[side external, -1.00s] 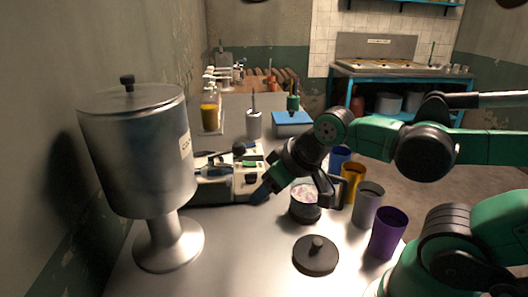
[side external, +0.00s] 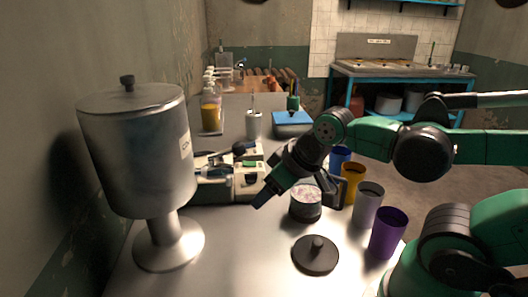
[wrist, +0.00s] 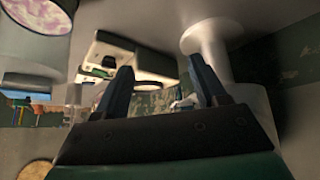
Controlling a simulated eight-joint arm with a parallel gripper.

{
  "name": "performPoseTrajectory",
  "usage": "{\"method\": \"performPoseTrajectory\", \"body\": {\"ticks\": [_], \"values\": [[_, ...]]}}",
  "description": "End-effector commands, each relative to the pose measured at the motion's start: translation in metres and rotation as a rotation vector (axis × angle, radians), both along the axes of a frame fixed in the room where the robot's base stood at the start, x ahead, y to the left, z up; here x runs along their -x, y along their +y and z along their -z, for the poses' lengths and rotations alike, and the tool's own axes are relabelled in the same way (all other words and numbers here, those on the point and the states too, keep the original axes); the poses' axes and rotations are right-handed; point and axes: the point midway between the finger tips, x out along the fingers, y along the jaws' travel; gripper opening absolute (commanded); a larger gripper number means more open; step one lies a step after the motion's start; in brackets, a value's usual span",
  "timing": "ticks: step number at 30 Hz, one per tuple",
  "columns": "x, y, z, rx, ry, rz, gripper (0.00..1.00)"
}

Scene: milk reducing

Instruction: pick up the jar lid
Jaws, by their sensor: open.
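The jar lid (side external: 316,256), a dark round disc with a knob on top, lies flat on the metal table near the front. The open jar (side external: 306,203), dark with pale pinkish contents, stands just behind it. My gripper (side external: 262,200) is open and empty, above the table beside the jar, up and to the left of the lid. In the wrist view my two fingers (wrist: 162,88) are spread with nothing between them. The lid is not recognizable in the wrist view.
A large metal container on a pedestal (side external: 140,160) stands at the left. Purple (side external: 388,234), grey (side external: 367,207) and orange (side external: 353,184) cups line the right edge. A pale machine (side external: 232,182) sits behind my gripper. The table left of the lid is clear.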

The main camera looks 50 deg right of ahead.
Motion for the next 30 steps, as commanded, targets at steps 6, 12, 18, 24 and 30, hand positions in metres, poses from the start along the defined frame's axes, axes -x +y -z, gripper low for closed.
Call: {"method": "performPoseTrajectory", "body": {"ticks": [6,12,18,24,30], "values": [[0.021,-0.024,0.024,0.255,0.216,-0.402,0.65],[0.051,-0.043,0.045,0.394,0.422,-0.934,0.65],[0.071,-0.05,0.053,0.408,0.491,-1.281,0.65],[0.075,-0.051,0.059,0.407,0.498,-1.364,0.65],[0.074,-0.051,0.074,0.409,0.498,-1.361,0.65]]}}
